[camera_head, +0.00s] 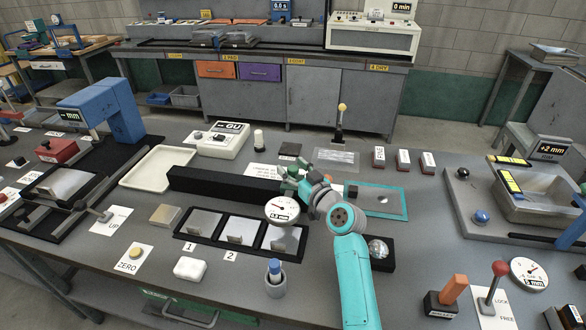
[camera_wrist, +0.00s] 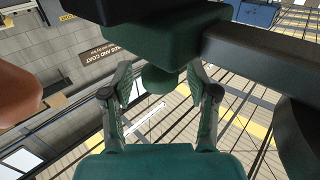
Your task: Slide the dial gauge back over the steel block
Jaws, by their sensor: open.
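The dial gauge (camera_head: 282,210) has a round white face with a needle and an mm readout; it stands in front of the long black bar, above the right end of a black tray (camera_head: 215,255). Small metal blocks show in the tray, one in the bay marked 2 (camera_head: 234,239); I cannot tell which is the steel block. My gripper (camera_head: 291,177) is just behind and above the gauge face. In the wrist view my open gripper (camera_wrist: 160,88) has a finger on each side of a rounded green knob (camera_wrist: 158,80) under a dark green block (camera_wrist: 165,42). Finger contact is unclear.
The long black bar (camera_head: 225,185) runs left of my gripper. A cream tray (camera_head: 157,168) and the white GU box (camera_head: 222,141) lie behind. A teal-framed plate (camera_head: 383,201) lies right.

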